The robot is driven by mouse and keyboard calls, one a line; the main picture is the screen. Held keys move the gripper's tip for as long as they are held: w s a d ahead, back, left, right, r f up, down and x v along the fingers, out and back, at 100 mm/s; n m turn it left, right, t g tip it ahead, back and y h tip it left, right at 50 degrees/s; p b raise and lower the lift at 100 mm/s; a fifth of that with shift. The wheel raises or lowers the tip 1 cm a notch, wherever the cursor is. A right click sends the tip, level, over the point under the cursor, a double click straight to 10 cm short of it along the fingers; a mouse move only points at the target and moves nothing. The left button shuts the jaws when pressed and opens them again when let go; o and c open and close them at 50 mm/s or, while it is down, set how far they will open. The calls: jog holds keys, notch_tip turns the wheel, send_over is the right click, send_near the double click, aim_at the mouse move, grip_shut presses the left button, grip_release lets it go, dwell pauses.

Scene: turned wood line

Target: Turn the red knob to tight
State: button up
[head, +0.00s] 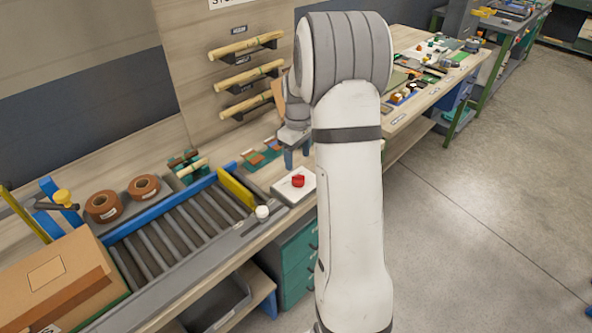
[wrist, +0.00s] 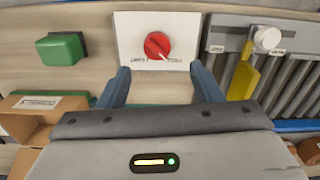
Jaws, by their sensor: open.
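The red knob (head: 298,181) sits on a white plate (head: 307,187) at the bench's front, right of the rollers. In the wrist view the round red knob (wrist: 155,42) is near the top centre, on its white plate (wrist: 128,22). A white mark on it points to the lower right. Two small labels flank its lower edge, too small to read surely. My gripper (wrist: 161,84) is open and empty, its blue fingers spread wider than the knob, which appears beyond the tips. In the head view my gripper (head: 297,157) is above and behind the plate, apart from the knob.
A roller conveyor (head: 180,232) with a yellow stop plate (head: 237,190) and a white knob (head: 262,212) lies left of the plate. A green block (wrist: 61,48) and an open cardboard box (wrist: 45,115) show in the wrist view. Turned wood rods (head: 245,45) hang behind.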

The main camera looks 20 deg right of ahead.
aim_at(298, 176)
jog(key=shift+w+d+f, duration=0.15)
jog(key=shift+d+f, duration=0.05)
jog(key=shift+f, duration=0.15)
notch_tip(298, 176, down, 8)
jog(key=shift+r+p, duration=0.2)
jog(key=shift+p, duration=0.45)
jog(key=shift+c, duration=0.3)
jog(key=c, duration=0.9)
